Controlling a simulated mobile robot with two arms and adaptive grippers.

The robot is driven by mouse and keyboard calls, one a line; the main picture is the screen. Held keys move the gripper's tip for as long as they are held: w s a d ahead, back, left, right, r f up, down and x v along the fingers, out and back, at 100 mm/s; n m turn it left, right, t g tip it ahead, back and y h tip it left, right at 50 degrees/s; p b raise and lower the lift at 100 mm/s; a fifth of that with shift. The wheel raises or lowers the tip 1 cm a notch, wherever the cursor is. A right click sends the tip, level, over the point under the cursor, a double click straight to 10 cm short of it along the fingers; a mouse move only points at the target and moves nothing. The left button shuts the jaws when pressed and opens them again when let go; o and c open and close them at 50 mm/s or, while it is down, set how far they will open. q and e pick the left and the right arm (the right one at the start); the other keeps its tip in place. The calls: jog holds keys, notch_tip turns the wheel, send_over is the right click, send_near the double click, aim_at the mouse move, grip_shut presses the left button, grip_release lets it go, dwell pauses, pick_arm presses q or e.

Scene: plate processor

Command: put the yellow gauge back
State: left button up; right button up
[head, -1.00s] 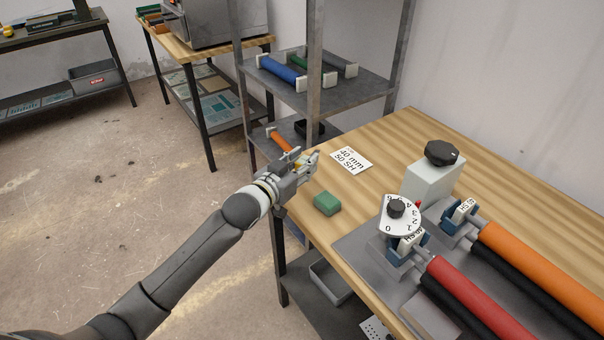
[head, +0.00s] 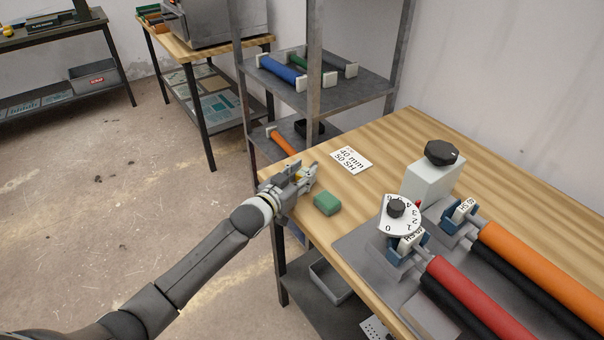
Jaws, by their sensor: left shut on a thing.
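My left gripper (head: 308,176) is at the near left edge of the wooden bench (head: 400,134), beside the green block. It is shut on a small yellow thing, which I take to be the yellow gauge (head: 299,177); the fingers hide most of it. I cannot tell whether the gauge touches the bench top. My right gripper is not in view.
A green block (head: 327,203) and a white card (head: 351,160) marked 40 mm 50 SH lie close by on the bench. The roller machine with its dial (head: 400,217) fills the right. A metal shelf (head: 330,84) with coloured rollers stands behind.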

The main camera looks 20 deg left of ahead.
pick_arm(q)
jog(key=o, duration=1.1)
jog(key=shift+o, duration=0.3)
jog(key=shift+s+r, duration=0.1)
jog(key=shift+s, duration=0.05)
jog(key=v, duration=1.1)
jog(key=shift+s+a, duration=0.2)
jog(key=shift+s, duration=0.15)
